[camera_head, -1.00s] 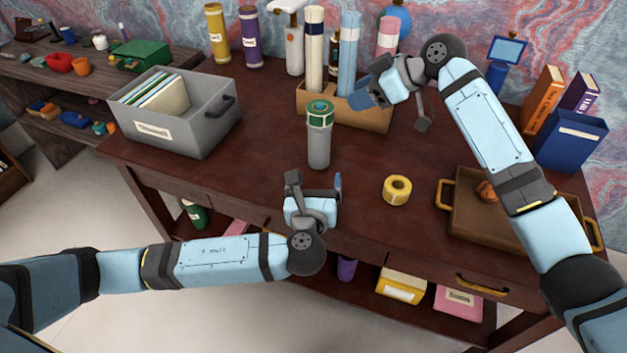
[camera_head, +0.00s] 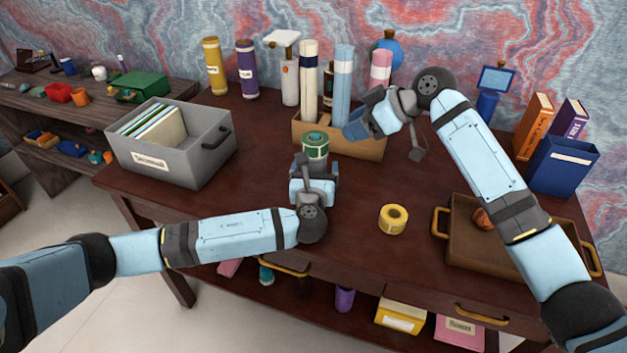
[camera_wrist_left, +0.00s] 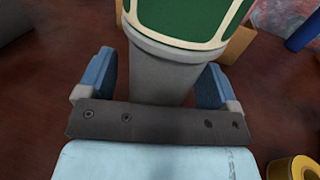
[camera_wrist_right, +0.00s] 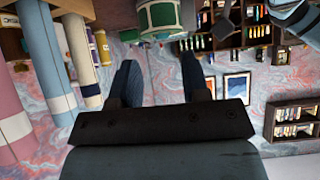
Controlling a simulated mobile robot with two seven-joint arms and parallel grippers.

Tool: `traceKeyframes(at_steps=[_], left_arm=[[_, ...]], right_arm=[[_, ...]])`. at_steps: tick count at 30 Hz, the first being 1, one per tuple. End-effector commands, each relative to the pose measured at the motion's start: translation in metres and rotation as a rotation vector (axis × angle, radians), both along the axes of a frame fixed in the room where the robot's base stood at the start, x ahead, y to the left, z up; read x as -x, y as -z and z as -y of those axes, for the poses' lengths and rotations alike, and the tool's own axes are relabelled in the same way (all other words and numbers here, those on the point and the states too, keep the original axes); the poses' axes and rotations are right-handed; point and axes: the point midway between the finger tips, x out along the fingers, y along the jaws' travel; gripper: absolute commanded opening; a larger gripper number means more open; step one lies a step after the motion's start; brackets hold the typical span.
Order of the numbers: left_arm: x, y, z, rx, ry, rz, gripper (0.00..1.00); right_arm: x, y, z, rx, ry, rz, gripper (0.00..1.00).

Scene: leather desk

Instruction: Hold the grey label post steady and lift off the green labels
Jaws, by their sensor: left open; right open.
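The grey label post (camera_wrist_left: 160,75) stands upright on the desk, with the green labels (camera_head: 315,146) as a cream-edged roll around its top. In the left wrist view the green labels (camera_wrist_left: 185,18) show above the grey shaft. My left gripper (camera_head: 316,168) is open, its blue fingers on either side of the post with gaps visible. In the head view my left gripper hides most of the post. My right gripper (camera_head: 362,127) is open and empty, above the desk to the right of the post. The green labels (camera_wrist_right: 160,18) also show at the top of the right wrist view.
A brown box (camera_head: 368,146) with tall rolls stands behind the post. A grey file bin (camera_head: 190,160) is at the left. A yellow tape roll (camera_head: 393,219) and a brown tray (camera_head: 470,255) lie to the right. Desk between bin and post is clear.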

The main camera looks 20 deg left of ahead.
Motion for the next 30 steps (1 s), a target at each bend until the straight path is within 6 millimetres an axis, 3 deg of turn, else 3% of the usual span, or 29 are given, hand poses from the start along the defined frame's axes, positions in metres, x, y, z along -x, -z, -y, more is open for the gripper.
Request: traceKeyframes(at_steps=[10, 11, 18, 26, 30], left_arm=[[-0.0045, 0.0004, -0.0008, 0.0, 0.001, -0.001, 0.85], [-0.0045, 0.0004, -0.0008, 0.0, 0.001, -0.001, 0.83], [-0.0044, 0.0004, -0.0007, 0.0, 0.001, -0.001, 0.29], [-0.0043, 0.0004, -0.0006, 0.0, 0.001, -0.001, 0.29], [-0.0042, 0.0003, -0.0006, 0.0, 0.001, -0.001, 0.29]], right_arm=[[0.0, -0.0001, -0.0001, 0.0, 0.0, 0.0, 0.43], [0.0, -0.0001, -0.0001, 0.0, 0.0, 0.0, 0.43], [0.0, -0.0001, -0.0001, 0.0, 0.0, 0.0, 0.43], [0.0, 0.0, 0.0, 0.0, 0.0, 0.0, 0.43], [0.0, -0.0014, -0.0055, 0.022, -0.008, -0.003, 0.75]])
